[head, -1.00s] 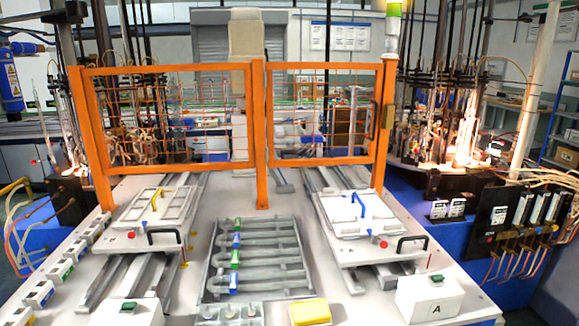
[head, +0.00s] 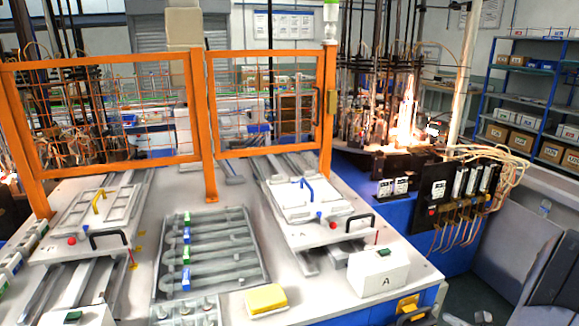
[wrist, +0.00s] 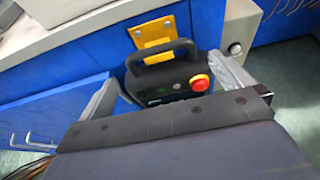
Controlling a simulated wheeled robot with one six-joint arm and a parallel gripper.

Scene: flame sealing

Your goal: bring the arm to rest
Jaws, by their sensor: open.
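A yellow bracket (wrist: 154,35) is on the blue side below the white bench edge; one shows in the head view (head: 408,308). Orange mesh guards (head: 265,105) stand on the bench. A white box marked A (head: 378,270) is near its right corner. Blue shelving (head: 540,95) stands right.

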